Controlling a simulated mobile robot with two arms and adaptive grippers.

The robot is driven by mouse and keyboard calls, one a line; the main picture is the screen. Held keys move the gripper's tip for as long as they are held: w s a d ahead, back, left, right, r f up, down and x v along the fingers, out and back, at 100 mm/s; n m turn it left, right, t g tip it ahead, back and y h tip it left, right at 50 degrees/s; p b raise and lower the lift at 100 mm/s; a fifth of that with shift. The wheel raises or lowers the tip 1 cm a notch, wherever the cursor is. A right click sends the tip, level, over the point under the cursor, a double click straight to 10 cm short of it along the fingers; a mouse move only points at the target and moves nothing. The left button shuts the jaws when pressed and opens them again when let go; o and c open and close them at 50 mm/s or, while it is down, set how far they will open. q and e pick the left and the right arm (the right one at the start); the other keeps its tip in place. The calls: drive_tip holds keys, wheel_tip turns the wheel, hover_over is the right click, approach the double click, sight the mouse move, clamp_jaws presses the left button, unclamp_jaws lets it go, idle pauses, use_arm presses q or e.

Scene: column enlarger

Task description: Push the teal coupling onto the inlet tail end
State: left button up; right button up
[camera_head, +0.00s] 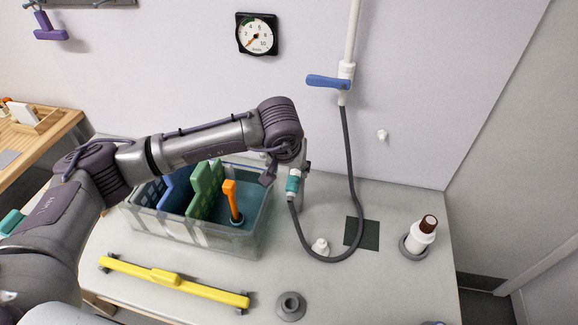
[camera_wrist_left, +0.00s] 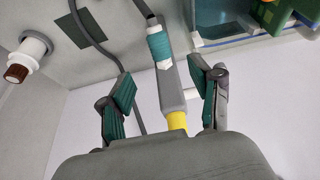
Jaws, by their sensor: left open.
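The teal coupling (camera_head: 293,184) sits at the end of the dark hose (camera_head: 349,170), at the right end of the tank. In the left wrist view the coupling (camera_wrist_left: 159,44) lines up with a short white piece (camera_wrist_left: 164,64), apparently the inlet tail, at the end of a grey bar. They look touching; how far the coupling is on, I cannot tell. My left gripper (camera_wrist_left: 161,76) is open, its teal-padded fingers on either side of the grey bar, apart from the coupling. In the head view my wrist partly hides this spot. My right gripper is not in view.
The clear tank (camera_head: 196,238) holds blue and green racks and an orange-handled tool (camera_head: 232,200). A yellow bar (camera_head: 172,280), grey ring (camera_head: 290,306), dark square (camera_head: 361,233) and brown-capped bottle (camera_head: 423,236) are on the table. A blue-handled valve (camera_head: 328,82) hangs above the hose.

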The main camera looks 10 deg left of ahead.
sight(293, 182)
use_arm(q)
drive_tip(key=shift+b+x, duration=1.45)
drive_tip(key=shift+x, duration=1.85)
drive_tip(key=shift+b+x, duration=1.5)
drive_tip(key=shift+x, duration=1.2)
clamp_jaws()
drive_tip(key=shift+r, duration=0.1)
